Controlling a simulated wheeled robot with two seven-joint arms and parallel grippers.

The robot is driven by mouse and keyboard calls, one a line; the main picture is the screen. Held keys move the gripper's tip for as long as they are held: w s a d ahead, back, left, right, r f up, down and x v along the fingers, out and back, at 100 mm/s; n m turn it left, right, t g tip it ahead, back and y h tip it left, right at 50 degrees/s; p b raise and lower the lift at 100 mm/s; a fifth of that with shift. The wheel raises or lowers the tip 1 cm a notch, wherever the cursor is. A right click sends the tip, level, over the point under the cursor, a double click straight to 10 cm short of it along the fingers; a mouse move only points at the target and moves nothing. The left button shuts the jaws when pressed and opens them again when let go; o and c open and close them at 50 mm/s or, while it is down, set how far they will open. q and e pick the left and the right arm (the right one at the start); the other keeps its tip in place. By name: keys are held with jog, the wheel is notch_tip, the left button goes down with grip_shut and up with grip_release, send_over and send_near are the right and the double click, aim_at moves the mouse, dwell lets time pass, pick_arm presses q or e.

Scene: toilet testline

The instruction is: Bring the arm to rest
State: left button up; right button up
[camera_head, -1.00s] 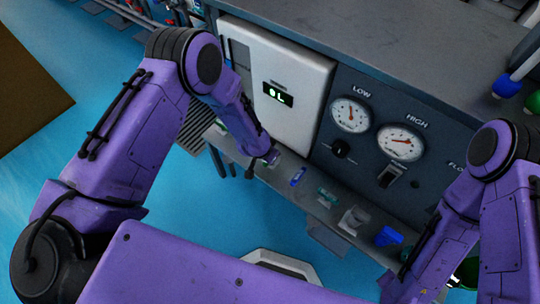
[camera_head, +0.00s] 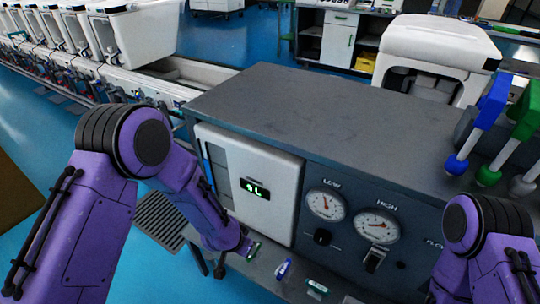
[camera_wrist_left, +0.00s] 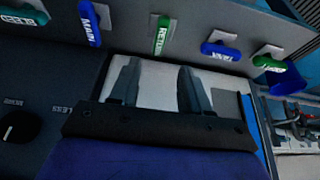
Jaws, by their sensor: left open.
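My left arm (camera_head: 180,175) comes in from the left in the head view and reaches down in front of the white panel (camera_head: 247,180) of the grey test machine. Its wrist end is near the panel's lower edge, by the front ledge. In the left wrist view my left gripper (camera_wrist_left: 158,88) shows two dark fingers standing apart with nothing between them. The white panel lies behind them. My right arm (camera_head: 475,235) stands at the right edge of the head view; its gripper is out of frame.
The test machine (camera_head: 320,115) has a clear flat top and two dials. Small labelled pieces, such as a blue one (camera_head: 283,269), lie on its front ledge. Blue and green handles (camera_head: 490,100) stand at right. A row of white toilet units (camera_head: 150,35) stands behind.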

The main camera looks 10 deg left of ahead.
pick_arm(q)
jog(key=s+a+n+y+p, duration=0.2)
jog(key=s+a+n, duration=0.3)
jog(key=s, duration=0.7)
jog(key=s+a+r+n+g+y+p, duration=0.1)
jog(key=s+a+n+y+p, duration=0.1)
jog(key=s+a+n+p, duration=0.3)
jog(key=s+a, duration=0.4)
jog(key=s, duration=0.4)
jog(key=shift+s+r+n+y+p, duration=0.25)
jog(key=shift+s+n+y+p, duration=0.05)
jog(key=shift+y, duration=0.1)
